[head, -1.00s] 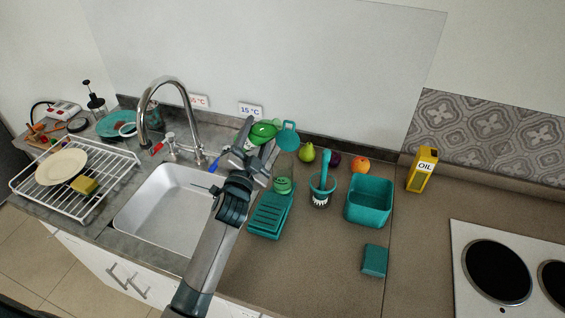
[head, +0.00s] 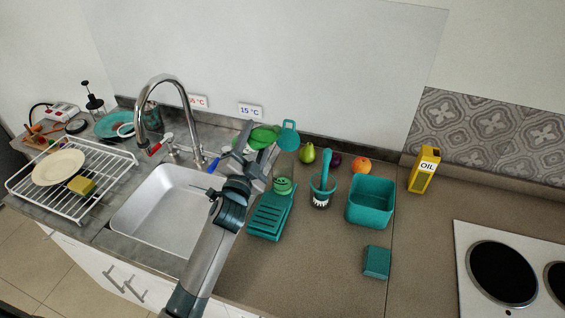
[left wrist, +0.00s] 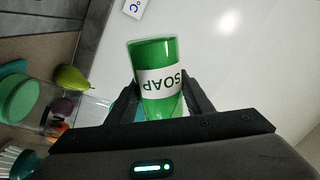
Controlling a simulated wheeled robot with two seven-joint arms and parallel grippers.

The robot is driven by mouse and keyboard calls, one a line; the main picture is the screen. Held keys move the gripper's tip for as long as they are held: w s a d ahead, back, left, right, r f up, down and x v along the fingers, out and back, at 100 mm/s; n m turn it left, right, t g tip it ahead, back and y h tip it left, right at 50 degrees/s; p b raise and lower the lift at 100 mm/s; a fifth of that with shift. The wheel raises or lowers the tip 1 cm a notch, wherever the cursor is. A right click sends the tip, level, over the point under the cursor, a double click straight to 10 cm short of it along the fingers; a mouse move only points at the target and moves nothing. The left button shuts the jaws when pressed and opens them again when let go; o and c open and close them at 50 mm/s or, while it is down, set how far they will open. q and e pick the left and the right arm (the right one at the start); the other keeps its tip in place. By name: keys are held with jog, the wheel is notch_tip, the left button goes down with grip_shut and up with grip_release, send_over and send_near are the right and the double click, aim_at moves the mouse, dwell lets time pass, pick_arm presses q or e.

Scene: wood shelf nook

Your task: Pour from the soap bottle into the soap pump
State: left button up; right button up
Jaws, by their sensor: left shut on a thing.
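My left gripper (head: 254,150) is shut on the green soap bottle (head: 264,136), above the counter to the right of the sink. In the left wrist view the bottle (left wrist: 157,85) is between the two fingers, with its white SOAP label upside down. The bottle looks tilted; its mouth is hidden. My right gripper is out of view.
A teal rack (head: 270,214), a brush in a holder (head: 322,185), a teal tub (head: 370,203) and a teal block (head: 377,262) stand on the counter. The faucet (head: 165,110) rises left of my gripper.

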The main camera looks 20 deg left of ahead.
pick_arm(q)
jog(key=shift+f, duration=0.2)
jog(key=shift+a+f+m+h+b, duration=0.2)
jog(key=shift+m+b, duration=0.25)
jog(key=shift+m, duration=0.7)
jog(key=shift+a+m+h+b, duration=0.1)
jog(key=shift+m+h+b, duration=0.3)
jog(key=shift+m, duration=0.75)
dwell(1.3)
jog(key=shift+r+m+t+h+p, duration=0.35)
jog(key=shift+r+m+p, duration=0.55)
jog(key=shift+m, duration=0.6)
dwell(2.7)
